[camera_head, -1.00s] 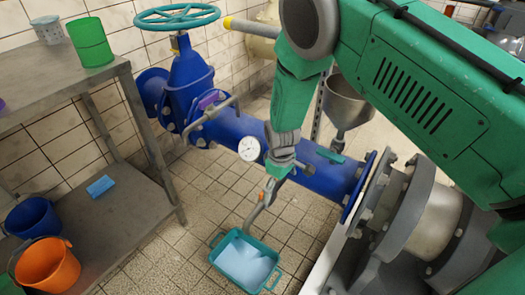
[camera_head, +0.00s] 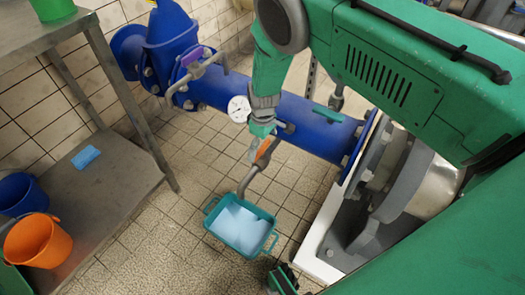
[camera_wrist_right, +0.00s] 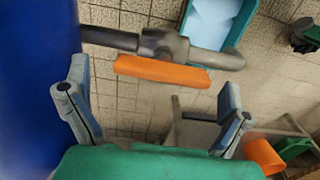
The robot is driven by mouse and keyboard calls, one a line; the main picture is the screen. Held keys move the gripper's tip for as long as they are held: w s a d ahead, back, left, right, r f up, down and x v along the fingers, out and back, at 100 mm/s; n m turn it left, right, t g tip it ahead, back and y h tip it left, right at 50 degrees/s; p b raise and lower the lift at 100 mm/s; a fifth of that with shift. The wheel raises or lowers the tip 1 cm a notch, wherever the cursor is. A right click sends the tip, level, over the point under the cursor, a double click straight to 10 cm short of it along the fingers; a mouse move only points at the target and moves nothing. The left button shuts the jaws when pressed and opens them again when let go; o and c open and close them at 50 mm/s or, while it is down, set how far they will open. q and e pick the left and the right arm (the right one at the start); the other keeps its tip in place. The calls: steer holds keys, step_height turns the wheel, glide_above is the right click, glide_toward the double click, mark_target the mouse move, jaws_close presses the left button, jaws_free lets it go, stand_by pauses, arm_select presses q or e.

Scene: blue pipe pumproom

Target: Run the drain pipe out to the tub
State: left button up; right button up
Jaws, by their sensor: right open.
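The grey bent drain pipe (camera_head: 247,180) hangs below the big blue pipe (camera_head: 290,112), its lower end near the rim of the teal tub (camera_head: 209,213). An orange lever (camera_head: 265,148) is beside it. In the right wrist view, the drain pipe (camera_wrist_right: 215,58) ends in a bend beside the tub (camera_wrist_right: 240,25), and the orange lever (camera_wrist_right: 160,72) lies between my open fingers. My right gripper (camera_head: 259,136) is over the pipe's upper part; the wrist view shows the right gripper (camera_wrist_right: 152,88) open, holding nothing. A dark part at the bottom edge looks like my left gripper (camera_head: 283,281); its jaws are unclear.
A round gauge (camera_head: 239,109) sits on the blue pipe near the right gripper. A grey shelf (camera_head: 110,200) stands left, with a blue bucket (camera_head: 22,195) and an orange bucket (camera_head: 38,241). Tiled floor around the tub is mostly clear.

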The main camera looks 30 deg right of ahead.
steer(key=shift+a+f, duration=0.15)
steer(key=shift+f, duration=0.35)
steer(key=shift+a+f, duration=0.1)
steer(key=shift+a, duration=0.15)
arm_select(q)
steer(key=shift+a+f, duration=0.15)
steer(key=shift+f, duration=0.15)
arm_select(e)
steer(key=shift+d, duration=0.2)
steer(key=c, duration=1)
